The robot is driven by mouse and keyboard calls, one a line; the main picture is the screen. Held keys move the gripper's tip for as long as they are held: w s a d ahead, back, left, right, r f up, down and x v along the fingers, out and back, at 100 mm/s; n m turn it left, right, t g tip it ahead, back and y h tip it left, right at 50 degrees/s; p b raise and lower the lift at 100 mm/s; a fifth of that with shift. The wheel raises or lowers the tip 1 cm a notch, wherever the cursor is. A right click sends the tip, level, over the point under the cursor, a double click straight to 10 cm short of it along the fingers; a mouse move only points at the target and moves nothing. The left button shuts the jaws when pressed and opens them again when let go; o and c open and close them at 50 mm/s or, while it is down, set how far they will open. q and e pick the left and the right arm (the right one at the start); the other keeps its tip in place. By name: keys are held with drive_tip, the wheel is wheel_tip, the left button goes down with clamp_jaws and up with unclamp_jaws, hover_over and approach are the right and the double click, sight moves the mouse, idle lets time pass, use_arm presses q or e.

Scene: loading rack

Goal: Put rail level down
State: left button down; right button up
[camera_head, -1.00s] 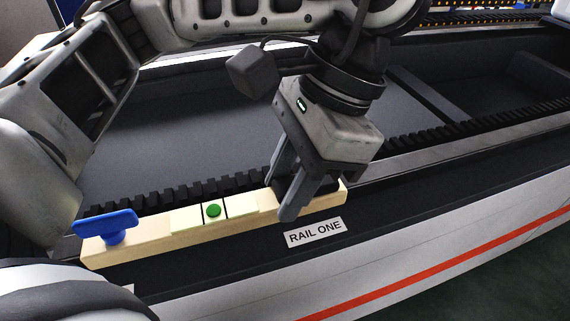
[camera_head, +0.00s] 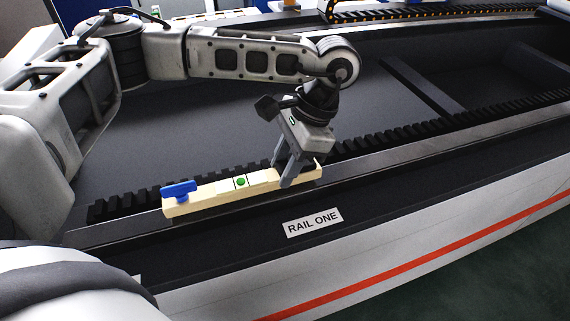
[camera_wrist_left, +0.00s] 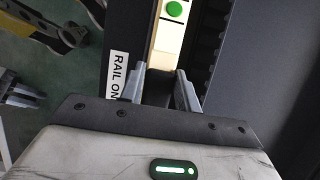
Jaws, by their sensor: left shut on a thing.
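The rail level is a cream bar (camera_head: 214,191) with a blue T-shaped knob (camera_head: 180,189) at its left end and a green dot (camera_head: 241,182) on a pale panel. It lies along the near rail in the head view, beside the black toothed strip. My left gripper (camera_head: 283,174) is shut on the level near its right end, pointing down. In the left wrist view the level (camera_wrist_left: 160,42) runs up from between the fingers (camera_wrist_left: 163,92), with its green dot showing. I cannot tell whether the level touches the rail surface. My right gripper is not in view.
A "RAIL ONE" label (camera_head: 313,222) is on the dark near ledge. A black toothed strip (camera_head: 440,132) runs along the rail. Behind it is a wide grey recessed bed (camera_head: 225,130), with a dark crossbar (camera_head: 425,88) at right.

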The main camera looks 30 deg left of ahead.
use_arm(q)
drive_tip(key=shift+f, duration=0.6)
drive_tip(key=shift+f, duration=0.1)
drive_tip(key=c, duration=1)
unclamp_jaws()
